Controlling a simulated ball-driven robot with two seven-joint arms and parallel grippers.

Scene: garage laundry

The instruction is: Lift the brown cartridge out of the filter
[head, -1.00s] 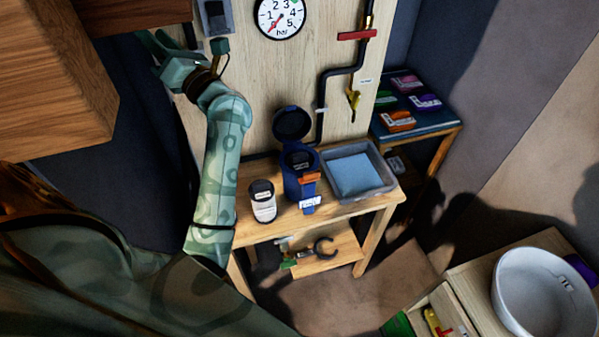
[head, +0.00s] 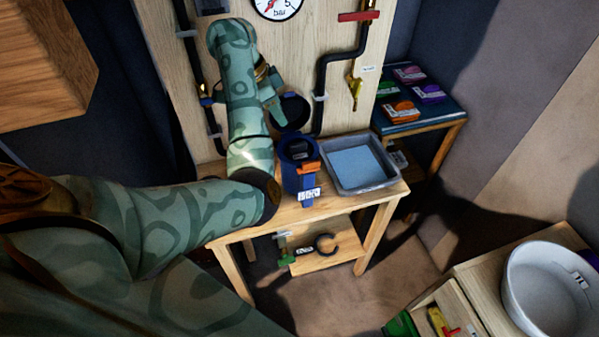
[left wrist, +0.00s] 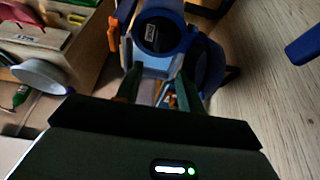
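The blue filter housing (head: 297,180) stands on the wooden bench with its dark round lid (head: 291,111) swung up behind it. The cartridge (head: 299,150) sits inside; only its dark, labelled top shows, so its brown colour is not visible. In the left wrist view the housing (left wrist: 173,13) lies ahead of the fingers, with the labelled cartridge top (left wrist: 151,36) in its mouth. My left gripper (head: 271,93) is above and behind the housing, near the lid. In the wrist view its fingers (left wrist: 158,92) are apart, with no cartridge between them. My right gripper is not in view.
A grey tray (head: 394,184) with a blue bottom stands right of the housing. An orange clip (head: 309,167) is on the housing front. Black pipes (head: 322,98) run on the board behind. A white bowl (head: 548,290) is at lower right.

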